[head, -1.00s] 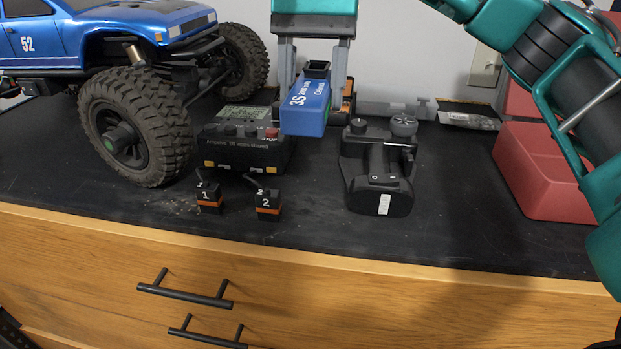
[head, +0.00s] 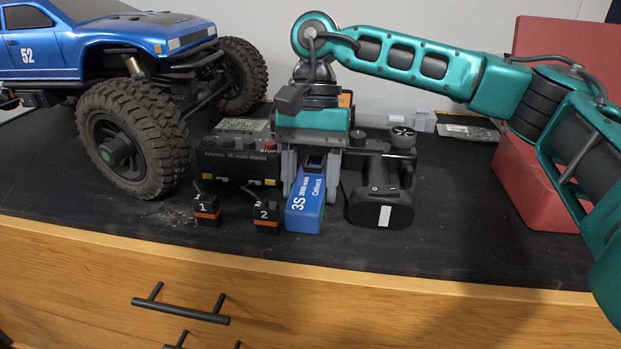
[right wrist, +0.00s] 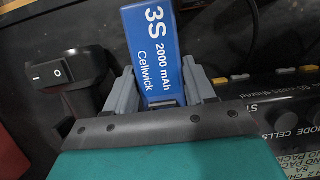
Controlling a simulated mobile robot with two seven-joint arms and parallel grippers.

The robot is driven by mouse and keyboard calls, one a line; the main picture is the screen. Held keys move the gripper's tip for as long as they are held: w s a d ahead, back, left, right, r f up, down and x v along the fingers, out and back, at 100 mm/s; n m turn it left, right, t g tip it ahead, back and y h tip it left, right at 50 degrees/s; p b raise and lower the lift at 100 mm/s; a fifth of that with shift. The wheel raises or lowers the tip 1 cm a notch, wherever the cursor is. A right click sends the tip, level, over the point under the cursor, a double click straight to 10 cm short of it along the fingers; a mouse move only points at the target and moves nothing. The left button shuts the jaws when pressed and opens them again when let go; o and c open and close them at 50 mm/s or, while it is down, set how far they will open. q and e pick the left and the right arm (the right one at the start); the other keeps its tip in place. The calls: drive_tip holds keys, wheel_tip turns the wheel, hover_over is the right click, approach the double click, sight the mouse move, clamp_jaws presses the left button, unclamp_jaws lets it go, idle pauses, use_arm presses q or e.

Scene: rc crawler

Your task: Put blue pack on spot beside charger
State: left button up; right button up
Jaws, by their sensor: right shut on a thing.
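The spot beside the charger is not distinguishable. My left gripper is out of view.
Two small black blocks with orange bands, 1 (head: 206,211) and 2 (head: 266,216), stand before the charger. A blue crawler (head: 130,50) with big tyres is at left. A red box (head: 540,185) is at right. Bare black bench lies in front, ending at the wooden drawer edge.

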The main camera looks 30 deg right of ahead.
drive_tip(key=shift+f, duration=0.2)
drive_tip(key=o, duration=1)
drive_tip(key=shift+r, duration=0.1)
drive_tip(key=shift+r, duration=0.1)
drive_tip(key=shift+w+r, duration=0.1)
drive_tip(key=shift+r, duration=0.15)
drive_tip(key=p+v, duration=0.1)
drive_tip(key=v, duration=1)
drive_tip(key=shift+w+r, duration=0.1)
drive_tip(key=shift+r, duration=0.15)
